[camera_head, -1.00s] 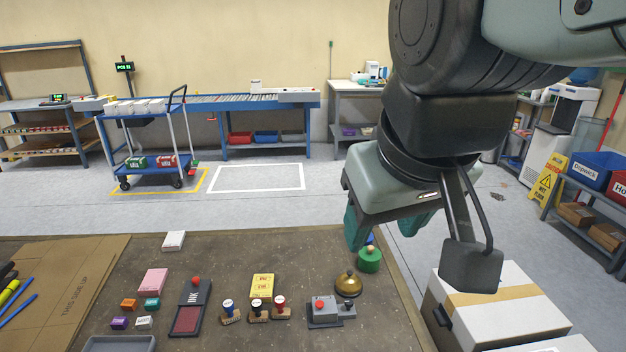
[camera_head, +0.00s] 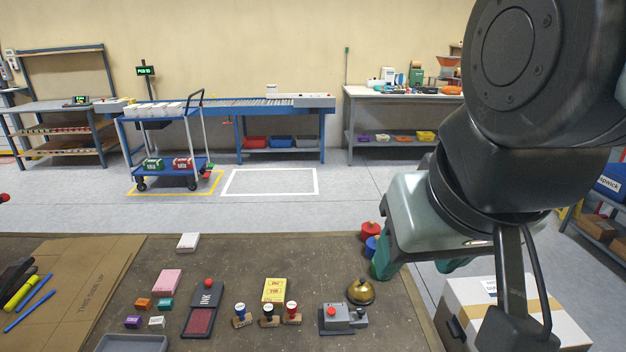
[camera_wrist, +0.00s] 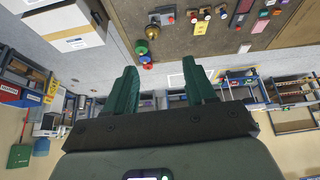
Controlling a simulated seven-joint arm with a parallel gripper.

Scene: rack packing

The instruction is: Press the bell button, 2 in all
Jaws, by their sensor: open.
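The brass bell (camera_head: 361,292), a gold dome with a small button on top, stands on the dark table near its right side. It also shows in the wrist view (camera_wrist: 151,31). My gripper (camera_head: 420,264) is up and to the right of the bell in the head view, apart from it. Its two green fingers are open, with nothing between them in the wrist view (camera_wrist: 160,72). A grey box with a red button (camera_head: 338,317) sits just left of the bell.
Red (camera_head: 371,231) and blue (camera_head: 373,246) round knobbed pieces stand behind the bell; a green one (camera_wrist: 140,47) shows in the wrist view. Several stamps (camera_head: 268,315), an ink pad (camera_head: 203,310) and small boxes lie to the left. A white carton (camera_head: 480,300) stands at right.

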